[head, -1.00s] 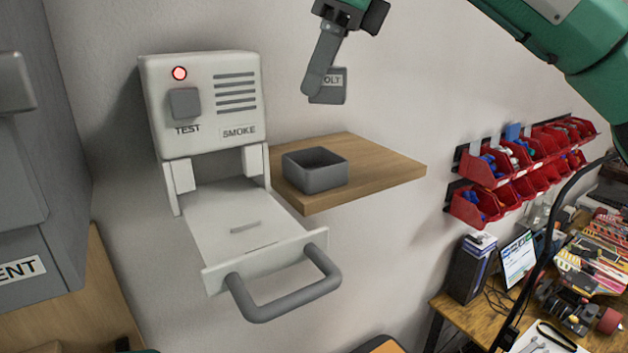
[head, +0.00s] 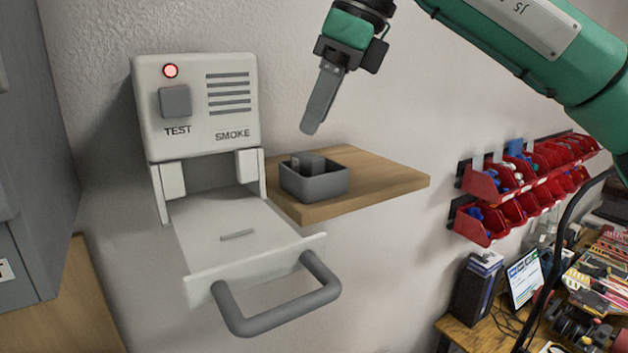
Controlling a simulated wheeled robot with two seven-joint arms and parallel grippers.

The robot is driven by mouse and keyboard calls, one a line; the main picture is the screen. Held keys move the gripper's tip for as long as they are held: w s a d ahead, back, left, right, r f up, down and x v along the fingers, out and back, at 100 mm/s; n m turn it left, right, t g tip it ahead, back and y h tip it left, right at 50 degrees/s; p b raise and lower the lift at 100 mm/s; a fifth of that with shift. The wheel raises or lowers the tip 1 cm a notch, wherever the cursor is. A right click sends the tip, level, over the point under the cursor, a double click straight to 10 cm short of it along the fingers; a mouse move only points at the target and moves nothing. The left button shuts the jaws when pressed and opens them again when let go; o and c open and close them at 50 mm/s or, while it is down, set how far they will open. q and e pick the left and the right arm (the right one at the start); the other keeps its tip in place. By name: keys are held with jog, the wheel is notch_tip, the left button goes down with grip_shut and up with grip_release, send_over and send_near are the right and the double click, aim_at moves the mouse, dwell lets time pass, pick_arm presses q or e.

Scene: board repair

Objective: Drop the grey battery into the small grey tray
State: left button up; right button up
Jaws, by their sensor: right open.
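The small grey tray (head: 316,187) stands on the wooden wall shelf, beside the smoke unit. The grey battery (head: 308,163) is inside it, with its top showing above the rim; its lower part is hidden by the tray's front wall. My right gripper (head: 312,128) is open and empty above the tray, apart from the battery. Only its near finger shows clearly. My left gripper is not in view.
The white smoke unit (head: 196,105) has a lit red lamp, and its drawer (head: 235,240) with a grey handle is pulled out left of the wooden shelf (head: 385,182). Red bins (head: 520,185) hang at the right above a cluttered workbench.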

jog(key=shift+d+r, duration=0.15)
jog(key=shift+r, duration=0.2)
pick_arm(q)
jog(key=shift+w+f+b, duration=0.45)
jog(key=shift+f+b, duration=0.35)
jog(key=shift+b, duration=0.05)
pick_arm(e)
jog(key=v, duration=1.3)
